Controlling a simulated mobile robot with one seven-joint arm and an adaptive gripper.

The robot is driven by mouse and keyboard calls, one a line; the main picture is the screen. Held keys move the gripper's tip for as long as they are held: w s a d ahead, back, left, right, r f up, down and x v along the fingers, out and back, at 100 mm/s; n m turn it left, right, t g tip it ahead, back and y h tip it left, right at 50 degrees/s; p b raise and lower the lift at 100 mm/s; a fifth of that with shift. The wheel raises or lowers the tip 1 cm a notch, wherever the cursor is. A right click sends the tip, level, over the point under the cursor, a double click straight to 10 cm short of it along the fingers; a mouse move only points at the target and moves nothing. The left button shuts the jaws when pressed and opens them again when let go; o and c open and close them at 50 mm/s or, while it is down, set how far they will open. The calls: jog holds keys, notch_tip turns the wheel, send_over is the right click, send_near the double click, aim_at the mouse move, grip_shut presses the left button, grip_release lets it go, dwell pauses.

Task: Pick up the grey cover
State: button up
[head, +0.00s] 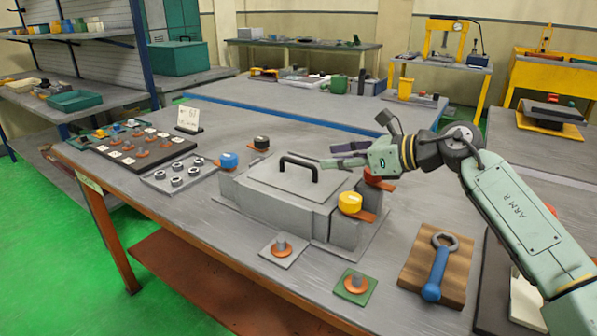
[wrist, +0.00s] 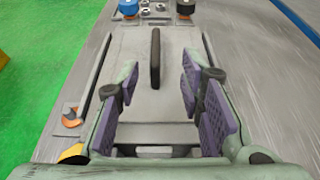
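The grey cover (head: 275,178) is a flat plate with a black bar handle (head: 300,163), lying on top of a grey block on the table. In the wrist view the cover (wrist: 135,65) lies below and ahead, with its handle (wrist: 155,58) running lengthwise, roughly between the two fingers and partly beyond the tips. My gripper (head: 336,156) hangs at the right side of the handle, above the cover's right edge. Its purple-padded fingers (wrist: 158,78) are apart with nothing between them. Whether the fingers touch the cover is unclear.
Knobs stand around the block: blue (head: 228,160), black (head: 261,142), yellow (head: 350,203) and red, partly hidden by my gripper. A tray of nuts (head: 177,178) lies left. A wrench on a wooden board (head: 438,265) lies front right. Bare tabletop lies at front left.

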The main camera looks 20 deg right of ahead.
aim_at(298, 169)
jog(key=p+x, duration=0.1)
jog(key=x, duration=0.3)
jog(key=p+x, duration=0.2)
jog(key=x, duration=0.2)
jog(key=shift+a+r, duration=0.15)
jog(key=shift+a, duration=0.2)
jog(key=shift+w+a+f, duration=0.1)
jog(key=shift+f, duration=0.1)
jog(key=shift+c, duration=0.4)
grip_shut()
jog(key=shift+r, duration=0.1)
